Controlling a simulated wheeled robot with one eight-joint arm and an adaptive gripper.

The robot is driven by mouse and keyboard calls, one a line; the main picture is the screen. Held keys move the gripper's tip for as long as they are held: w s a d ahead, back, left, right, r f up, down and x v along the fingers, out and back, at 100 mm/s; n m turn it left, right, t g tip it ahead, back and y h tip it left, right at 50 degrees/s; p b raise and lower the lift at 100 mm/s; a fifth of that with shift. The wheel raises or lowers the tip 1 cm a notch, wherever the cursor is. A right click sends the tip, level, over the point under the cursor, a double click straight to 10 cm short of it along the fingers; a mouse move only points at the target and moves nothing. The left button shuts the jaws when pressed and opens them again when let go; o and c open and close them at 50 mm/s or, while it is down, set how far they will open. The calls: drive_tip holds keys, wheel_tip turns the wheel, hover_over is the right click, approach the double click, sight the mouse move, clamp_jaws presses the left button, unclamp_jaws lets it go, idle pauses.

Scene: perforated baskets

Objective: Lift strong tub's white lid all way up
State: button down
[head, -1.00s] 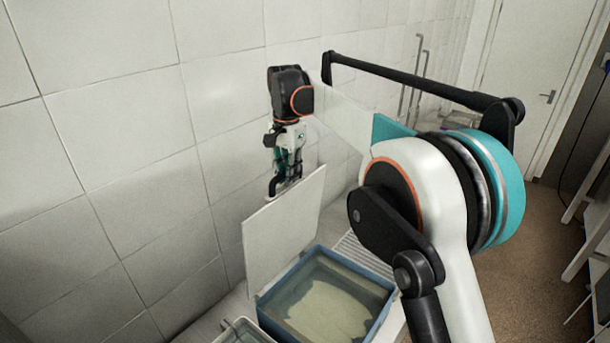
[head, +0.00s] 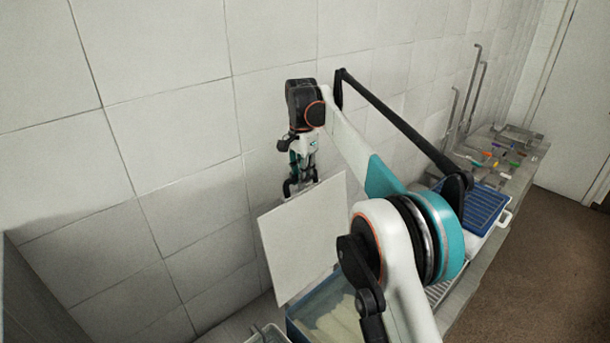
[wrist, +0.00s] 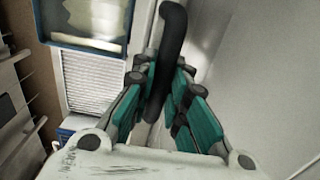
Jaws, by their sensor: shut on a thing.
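The tub's white lid (head: 303,240) stands steeply raised, close to upright, at the wall side of the blue-rimmed tub (head: 325,312). The tub is partly hidden by the lid and my arm, and holds something pale. My gripper (head: 299,185) is at the lid's top edge. In the wrist view my gripper's teal-sided fingers (wrist: 166,85) are shut on a dark curved handle (wrist: 172,32). The tub's blue rim (wrist: 98,45) shows at the upper left there.
The tiled wall (head: 180,140) stands close behind my gripper and the lid. A clear container (head: 265,334) sits beside the tub. A blue perforated basket (head: 472,204) and small coloured items (head: 500,152) lie along the counter to the right. Brown floor is clear at right.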

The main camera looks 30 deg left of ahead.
drive_tip(key=shift+a+r, duration=0.15)
drive_tip(key=shift+a, duration=0.05)
drive_tip(key=c, duration=1.6)
unclamp_jaws()
drive_tip(key=shift+a, duration=0.1)
drive_tip(key=shift+c, duration=0.2)
drive_tip(key=shift+o, duration=0.3)
drive_tip(key=shift+w+a+f, duration=0.2)
drive_tip(key=shift+a+f, duration=0.05)
drive_tip(key=shift+a, duration=0.05)
drive_tip(key=shift+d, duration=0.2)
